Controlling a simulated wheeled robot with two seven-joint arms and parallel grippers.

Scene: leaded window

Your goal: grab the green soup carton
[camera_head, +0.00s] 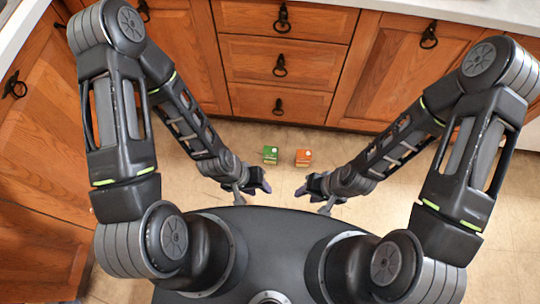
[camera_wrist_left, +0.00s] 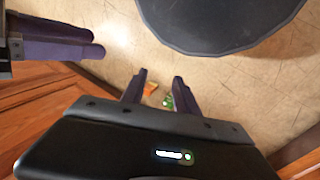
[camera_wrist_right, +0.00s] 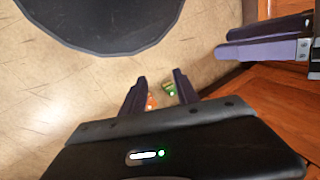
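The green soup carton (camera_head: 270,155) stands on the floor in front of the drawers, left of an orange carton (camera_head: 303,158). It also shows, small and partly hidden, in the left wrist view (camera_wrist_left: 168,102) and the right wrist view (camera_wrist_right: 169,89). My left gripper (camera_head: 268,188) is nearer to me than the green carton and apart from it. Its fingers (camera_wrist_left: 161,74) are spread with nothing between them near the tips. My right gripper (camera_head: 298,190) faces it from the right. Its fingers (camera_wrist_right: 159,74) are also spread and empty.
The orange carton stands close beside the green one, with a small gap. Wooden drawers (camera_head: 277,62) and cabinet doors (camera_head: 392,70) close off the back. A wooden cabinet (camera_head: 45,110) stands at the left. Bare floor (camera_head: 225,135) lies around the cartons.

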